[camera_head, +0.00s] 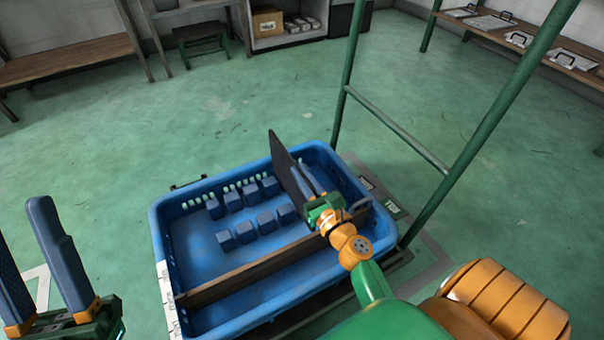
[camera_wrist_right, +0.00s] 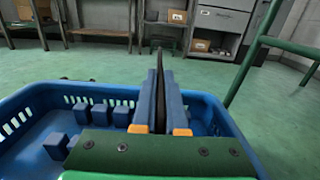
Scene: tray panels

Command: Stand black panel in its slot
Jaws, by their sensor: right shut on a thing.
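The black panel (camera_head: 290,172) is a thin dark plate, held upright and tilted over the right part of the blue tray. My right gripper (camera_head: 320,198) is shut on the panel; in the right wrist view the panel (camera_wrist_right: 159,75) shows edge-on between its two blue fingers (camera_wrist_right: 160,105). The blue tray (camera_head: 160,232) holds two rows of small blue blocks (camera_head: 245,232) with gaps between them. The panel's lower edge is partly hidden, so I cannot tell whether it touches the tray floor. My left gripper (camera_head: 42,262) is at the lower left, open and empty, outside the tray.
A wooden divider (camera_head: 250,274) crosses the tray in front of the blocks. A green metal frame (camera_head: 400,130) rises just right of the tray. Benches and a shelf with a cardboard box (camera_head: 267,21) stand at the back. The green floor behind the tray is clear.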

